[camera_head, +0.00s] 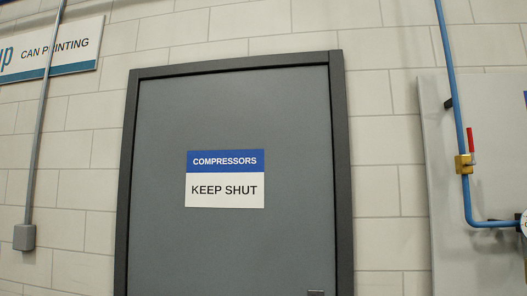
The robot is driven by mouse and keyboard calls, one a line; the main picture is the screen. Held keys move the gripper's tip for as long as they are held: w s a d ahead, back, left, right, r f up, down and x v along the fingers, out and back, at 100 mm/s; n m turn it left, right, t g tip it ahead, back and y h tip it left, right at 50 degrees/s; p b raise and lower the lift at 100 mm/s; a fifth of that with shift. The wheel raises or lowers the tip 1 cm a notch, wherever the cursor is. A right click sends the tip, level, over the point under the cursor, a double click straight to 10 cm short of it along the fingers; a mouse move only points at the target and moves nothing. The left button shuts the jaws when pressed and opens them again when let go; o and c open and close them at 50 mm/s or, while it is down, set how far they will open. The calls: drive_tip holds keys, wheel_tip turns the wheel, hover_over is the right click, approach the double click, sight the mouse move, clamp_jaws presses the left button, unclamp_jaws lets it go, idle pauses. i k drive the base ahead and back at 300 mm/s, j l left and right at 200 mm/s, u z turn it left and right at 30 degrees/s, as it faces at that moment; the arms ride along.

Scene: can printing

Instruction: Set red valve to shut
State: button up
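A valve with a brass body (464,164) sits on a blue vertical pipe at the right of the head view. Its red lever (470,140) points up, roughly along the pipe. The pipe (450,62) runs down through the valve, then bends right towards a round fitting cut off by the picture edge. My gripper is not in view, so its state does not show.
A closed grey door (240,245) with a dark frame fills the middle. Its sign (225,179) reads "COMPRESSORS KEEP SHUT". A grey panel (480,255) stands behind the pipe. A conduit with a box (24,237) and a "CAN PRINTING" sign (85,42) are at left.

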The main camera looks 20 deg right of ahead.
sight(469, 133)
drive_tip(key=i+z, duration=0.1)
drive_tip(key=z, duration=0.4)
drive_tip(key=i+j+z, duration=0.1)
drive_tip(key=z, duration=0.4)
drive_tip(key=i+j+z, duration=0.1)
drive_tip(key=z, duration=0.4)
drive_tip(key=i+j+z, duration=0.1)
drive_tip(key=z, duration=0.4)
drive_tip(key=j+z, duration=0.2)
drive_tip(key=z, duration=0.3)
drive_tip(key=i+j+z, duration=0.15)
drive_tip(key=z, duration=0.3)
drive_tip(key=i+j+z, duration=0.1)
drive_tip(key=j+z, duration=0.35)
